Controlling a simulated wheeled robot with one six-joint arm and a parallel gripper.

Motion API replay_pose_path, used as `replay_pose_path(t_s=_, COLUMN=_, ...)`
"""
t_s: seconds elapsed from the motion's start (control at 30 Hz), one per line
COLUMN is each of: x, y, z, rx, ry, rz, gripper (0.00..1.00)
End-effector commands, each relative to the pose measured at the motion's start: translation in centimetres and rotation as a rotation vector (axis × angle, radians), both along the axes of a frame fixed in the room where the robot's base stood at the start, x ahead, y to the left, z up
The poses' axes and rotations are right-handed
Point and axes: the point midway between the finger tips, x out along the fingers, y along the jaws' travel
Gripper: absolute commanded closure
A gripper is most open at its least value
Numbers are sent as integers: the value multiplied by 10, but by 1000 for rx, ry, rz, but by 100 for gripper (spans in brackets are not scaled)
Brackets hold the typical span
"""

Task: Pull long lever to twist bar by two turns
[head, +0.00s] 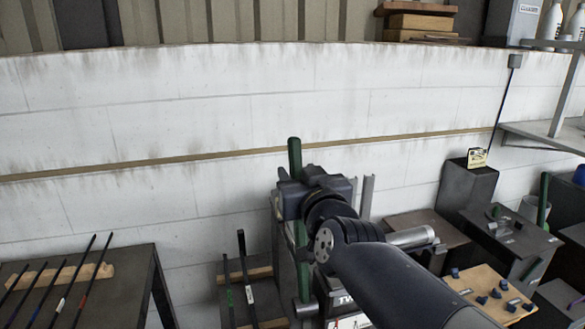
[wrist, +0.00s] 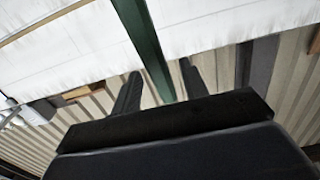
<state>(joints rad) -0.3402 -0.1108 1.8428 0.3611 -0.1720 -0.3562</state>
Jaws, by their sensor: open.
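A long green lever (head: 302,255) stands nearly upright in the head view, its top end above my gripper (head: 288,190). The lever's middle is hidden behind my gripper. In the wrist view the green lever (wrist: 143,38) runs between the two dark fingers of my gripper (wrist: 158,82). The fingers are open, with a gap visible on each side of the lever. The lever goes down to a dark machine (head: 285,245), largely covered by my arm. I cannot make out the bar to be twisted.
A table with several thin rods (head: 58,300) stands at the left. A rack (head: 232,297) with dark rods is beside the machine. At the right are another bench with a green handle (head: 543,200) and a wooden board (head: 490,292) with blue pieces. A white wall (head: 200,100) stands behind.

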Motion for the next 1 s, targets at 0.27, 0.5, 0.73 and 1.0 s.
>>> replay_pose_path(t_s=0.27, x=36, y=11, z=0, rx=0, ry=1, rz=0, gripper=58)
replay_pose_path(t_s=0.5, x=47, y=14, z=0, rx=0, ry=0, rz=0, gripper=58)
replay_pose_path(t_s=0.73, x=48, y=14, z=0, rx=0, ry=0, rz=0, gripper=58)
replay_pose_path(t_s=1.0, x=48, y=14, z=0, rx=0, ry=0, rz=0, gripper=78)
